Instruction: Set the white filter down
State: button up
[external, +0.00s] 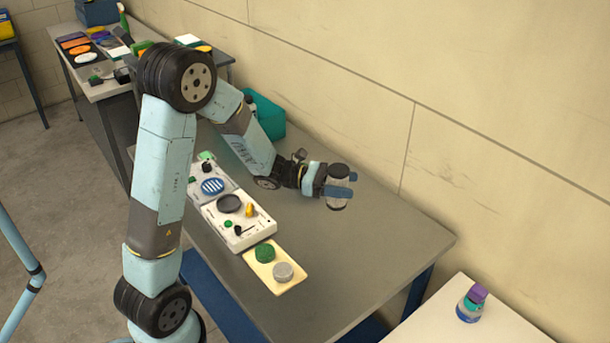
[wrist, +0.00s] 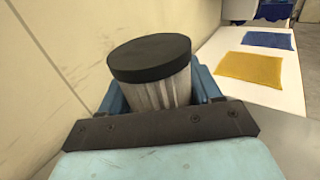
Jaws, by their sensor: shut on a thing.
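The white filter (wrist: 165,88) is a pale pleated cylinder with a wide black end cap, and it fills the space between my blue fingers in the wrist view. My gripper (external: 340,187) is shut on it. In the external view the filter (external: 338,171) shows as a whitish cylinder at the end of my arm, with its dark cap lower down. It appears over the back part of the grey table (external: 385,237); I cannot tell how high above the surface. The fingers hide part of its side.
A white panel (external: 240,241) with dishes and small parts lies left of my gripper. A cream mat (external: 290,290) holds green and grey discs. A teal bin (external: 266,117) stands behind my arm. The wall runs along the back. The table's right part is bare.

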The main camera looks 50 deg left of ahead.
jog(key=shift+w+d+f, duration=0.2)
jog(key=shift+w+f, duration=3)
jog(key=shift+w, duration=0.15)
jog(key=shift+w+d+f, duration=0.2)
jog(key=shift+w+f, duration=3)
jog(key=shift+w, duration=0.1)
jog(key=o, duration=1.1)
jog(key=shift+o, duration=0.2)
